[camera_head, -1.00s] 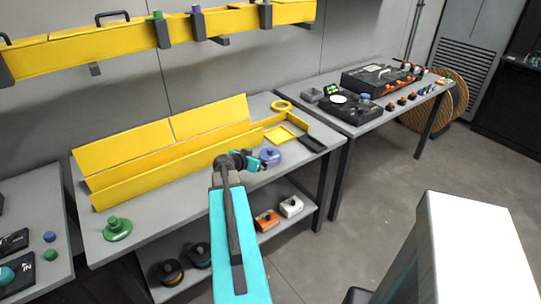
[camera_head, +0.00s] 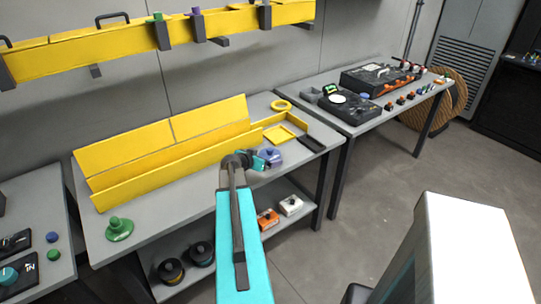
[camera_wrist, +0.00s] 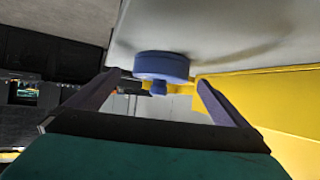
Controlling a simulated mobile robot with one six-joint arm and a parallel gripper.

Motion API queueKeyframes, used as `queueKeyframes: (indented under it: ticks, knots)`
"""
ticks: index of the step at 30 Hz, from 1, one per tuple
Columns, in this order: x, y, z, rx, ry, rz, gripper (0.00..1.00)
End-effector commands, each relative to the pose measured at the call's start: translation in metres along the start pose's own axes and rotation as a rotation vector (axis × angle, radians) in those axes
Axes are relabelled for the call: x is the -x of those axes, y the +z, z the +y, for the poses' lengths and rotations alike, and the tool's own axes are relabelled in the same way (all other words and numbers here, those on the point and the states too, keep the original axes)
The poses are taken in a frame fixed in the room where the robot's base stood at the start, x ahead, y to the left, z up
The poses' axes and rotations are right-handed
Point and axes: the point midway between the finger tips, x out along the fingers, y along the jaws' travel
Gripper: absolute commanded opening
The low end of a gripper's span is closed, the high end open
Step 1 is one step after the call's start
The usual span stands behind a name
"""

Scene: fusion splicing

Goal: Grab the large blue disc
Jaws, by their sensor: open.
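The large blue disc (camera_head: 271,157) lies on the grey table near its front right edge, partly hidden by my gripper in the head view. In the wrist view the blue disc (camera_wrist: 162,66) shows a wide round body with a small knob, and it sits between and beyond the two fingertips. My gripper (camera_head: 263,160) is right at the disc in the head view. In the wrist view my gripper (camera_wrist: 155,88) is open, its fingers spread to either side of the disc, with nothing held.
A long yellow trough (camera_head: 165,160) stands left of the disc. A yellow square frame (camera_head: 281,136), a yellow ring (camera_head: 281,106) and a dark tray (camera_head: 312,143) lie behind and right. A green disc (camera_head: 119,229) lies at the front left. A second table (camera_head: 345,125) bears equipment.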

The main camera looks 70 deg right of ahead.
Motion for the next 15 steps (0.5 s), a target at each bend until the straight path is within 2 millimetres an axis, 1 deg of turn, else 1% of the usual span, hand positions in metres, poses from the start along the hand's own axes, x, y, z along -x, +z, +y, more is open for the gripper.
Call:
queueKeyframes:
  ticks: [3, 9, 15]
  knots:
    - [-0.012, -0.003, -0.001, -0.001, 0.001, -0.001, 0.99]
    - [-0.028, -0.001, -0.001, 0.0, 0.0, -0.001, 0.99]
    - [-0.034, 0.0, -0.001, -0.001, -0.001, 0.0, 0.99]
